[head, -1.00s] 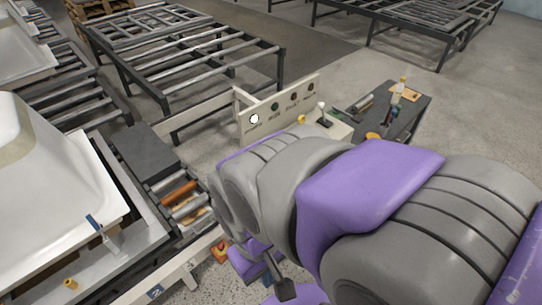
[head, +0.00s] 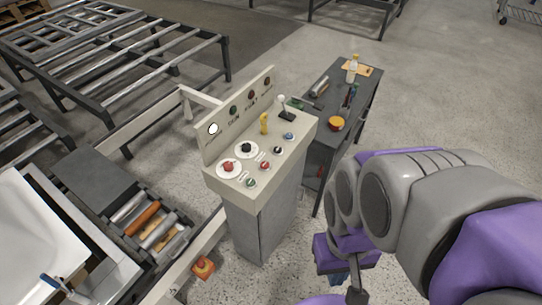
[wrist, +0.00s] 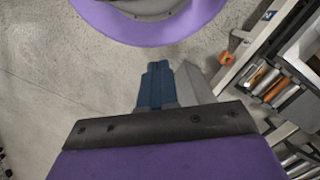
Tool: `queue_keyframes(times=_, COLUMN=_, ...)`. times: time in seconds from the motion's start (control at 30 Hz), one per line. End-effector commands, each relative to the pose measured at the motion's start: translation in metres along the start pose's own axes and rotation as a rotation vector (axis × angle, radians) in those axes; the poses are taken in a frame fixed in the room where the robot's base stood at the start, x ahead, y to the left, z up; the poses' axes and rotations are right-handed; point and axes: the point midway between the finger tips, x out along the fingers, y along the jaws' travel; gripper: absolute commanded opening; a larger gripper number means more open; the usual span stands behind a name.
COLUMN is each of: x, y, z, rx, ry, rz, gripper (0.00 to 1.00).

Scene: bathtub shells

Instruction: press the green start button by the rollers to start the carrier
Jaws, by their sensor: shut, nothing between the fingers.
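The cream control console (head: 215,182) stands right of the rollers (head: 150,222) in the head view. A small green button (head: 251,182) sits on the front part of its sloped top, beside red and black controls. Its label is too small to read. My gripper (head: 356,293) hangs low in the head view, right of the console and apart from it, partly cut by the frame edge. In the wrist view my gripper (wrist: 157,72) shows its dark blue fingers together and empty. The button cannot be made out in the wrist view.
An orange box with a red knob (head: 203,267) is on the rail below the console. A white tub (head: 35,235) lies at left. Open floor (head: 450,100) is at right.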

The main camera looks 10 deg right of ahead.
Motion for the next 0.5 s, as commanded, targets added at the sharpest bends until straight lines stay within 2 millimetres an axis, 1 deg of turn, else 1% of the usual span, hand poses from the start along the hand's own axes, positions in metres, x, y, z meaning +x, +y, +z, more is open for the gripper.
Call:
queue_keyframes(times=0.37, x=0.000, y=0.000, z=0.000, rx=0.000, ry=0.000, rz=0.000, gripper=0.00)
queue_keyframes(times=0.5, x=0.000, y=-0.013, z=-0.007, rx=0.006, ry=-0.004, rz=-0.027, gripper=0.00)
